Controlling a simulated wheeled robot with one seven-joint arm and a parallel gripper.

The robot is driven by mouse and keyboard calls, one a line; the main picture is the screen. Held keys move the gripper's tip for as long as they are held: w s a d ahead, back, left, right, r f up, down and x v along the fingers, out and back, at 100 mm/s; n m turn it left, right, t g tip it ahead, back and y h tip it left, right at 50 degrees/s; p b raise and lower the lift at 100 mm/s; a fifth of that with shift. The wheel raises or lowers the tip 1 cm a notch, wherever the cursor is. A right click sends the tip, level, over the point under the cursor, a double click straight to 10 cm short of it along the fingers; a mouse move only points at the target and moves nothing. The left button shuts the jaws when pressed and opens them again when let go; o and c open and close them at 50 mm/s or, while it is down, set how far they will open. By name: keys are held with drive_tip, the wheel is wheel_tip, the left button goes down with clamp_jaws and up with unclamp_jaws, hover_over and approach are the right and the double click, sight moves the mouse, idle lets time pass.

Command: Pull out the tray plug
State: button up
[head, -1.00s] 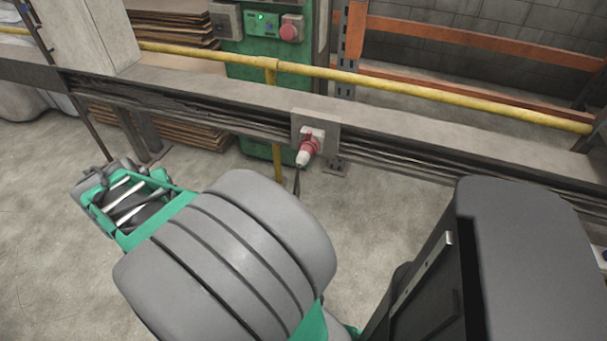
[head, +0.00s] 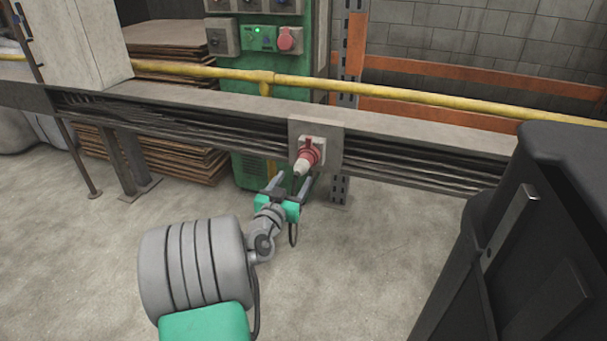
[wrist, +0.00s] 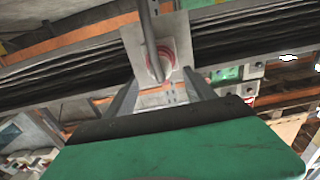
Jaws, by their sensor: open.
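The tray plug (head: 303,164) is red with a white-grey rear end. It sits in a socket on a grey plate (head: 331,136) fixed to the long cable tray (head: 225,108), and tilts down to the left. My gripper (head: 291,180) is open just below the plug, its two fingers pointing up toward it, one on each side. In the wrist view the plug (wrist: 158,68) shows above and between the open fingers (wrist: 160,92), with its cable crossing in front. I cannot tell whether a finger touches the plug.
A yellow rail (head: 400,93) runs above and behind the tray. A green cabinet (head: 262,60) with a lit panel and red button stands behind. Stacked brown boards (head: 175,150) lie at the left. The floor (head: 360,260) in front is clear.

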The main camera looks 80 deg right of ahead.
sight(302, 168)
drive_tip(key=d, duration=0.7)
drive_tip(key=shift+s+d+f+p, duration=0.1)
drive_tip(key=shift+s+d+p, duration=0.15)
drive_tip(key=shift+s+p, duration=0.15)
drive_tip(key=shift+d, duration=0.75)
drive_tip(key=shift+b, duration=0.65)
drive_tip(key=shift+c, duration=0.5)
clamp_jaws()
drive_tip(key=shift+a, duration=0.1)
idle(0.4)
drive_tip(key=shift+w+a+b, duration=0.15)
drive_tip(key=shift+a+b, duration=0.25)
drive_tip(key=shift+a, duration=1.1)
drive_tip(key=shift+w+a+b, duration=0.15)
drive_tip(key=shift+a+b, duration=0.2)
drive_tip(key=shift+a, duration=1.1)
